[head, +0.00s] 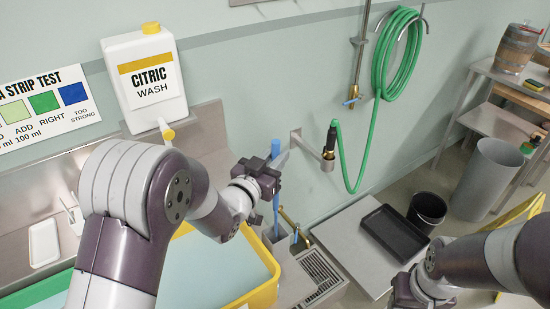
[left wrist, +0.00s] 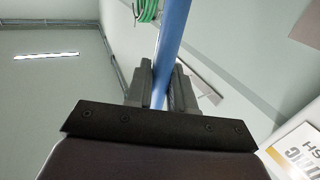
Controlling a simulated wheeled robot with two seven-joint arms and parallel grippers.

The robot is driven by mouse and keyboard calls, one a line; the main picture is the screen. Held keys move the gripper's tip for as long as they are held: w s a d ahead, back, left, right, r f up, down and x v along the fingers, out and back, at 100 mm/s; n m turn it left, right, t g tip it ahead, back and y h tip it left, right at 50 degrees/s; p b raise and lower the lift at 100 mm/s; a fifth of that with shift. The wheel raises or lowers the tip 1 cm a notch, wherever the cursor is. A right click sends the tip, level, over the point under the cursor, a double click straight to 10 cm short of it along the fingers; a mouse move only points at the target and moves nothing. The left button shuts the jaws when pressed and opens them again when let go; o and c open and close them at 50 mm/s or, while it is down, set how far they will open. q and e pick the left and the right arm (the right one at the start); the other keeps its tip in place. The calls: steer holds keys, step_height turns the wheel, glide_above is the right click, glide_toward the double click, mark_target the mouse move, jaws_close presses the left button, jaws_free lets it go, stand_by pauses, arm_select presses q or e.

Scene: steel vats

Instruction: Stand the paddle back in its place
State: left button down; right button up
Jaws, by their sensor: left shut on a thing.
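The blue paddle (head: 276,205) stands roughly upright beside the wall, its shaft running above and below my left gripper (head: 267,174). The gripper is shut on the shaft. The left wrist view shows the blue shaft (left wrist: 174,40) between the two fingers (left wrist: 161,88). The paddle's lower end comes down at a grey steel holder (head: 266,246) next to the yellow-rimmed tub; I cannot tell whether it is inside. My right gripper (head: 405,291) is at the bottom edge, partly cut off, with its fingers unclear.
The yellow-rimmed tub (head: 262,290) of pale liquid lies below my left arm. A wall bracket (head: 312,150) with a hose nozzle is close right of the paddle. A black tray (head: 394,234) lies on a steel surface.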

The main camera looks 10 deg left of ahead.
arm_select(q)
steer(key=shift+f, duration=0.1)
steer(key=shift+f+b, duration=5.9)
steer(key=shift+f, duration=0.1)
steer(key=c, duration=0.9)
jaws_free()
steer(key=shift+s, duration=0.1)
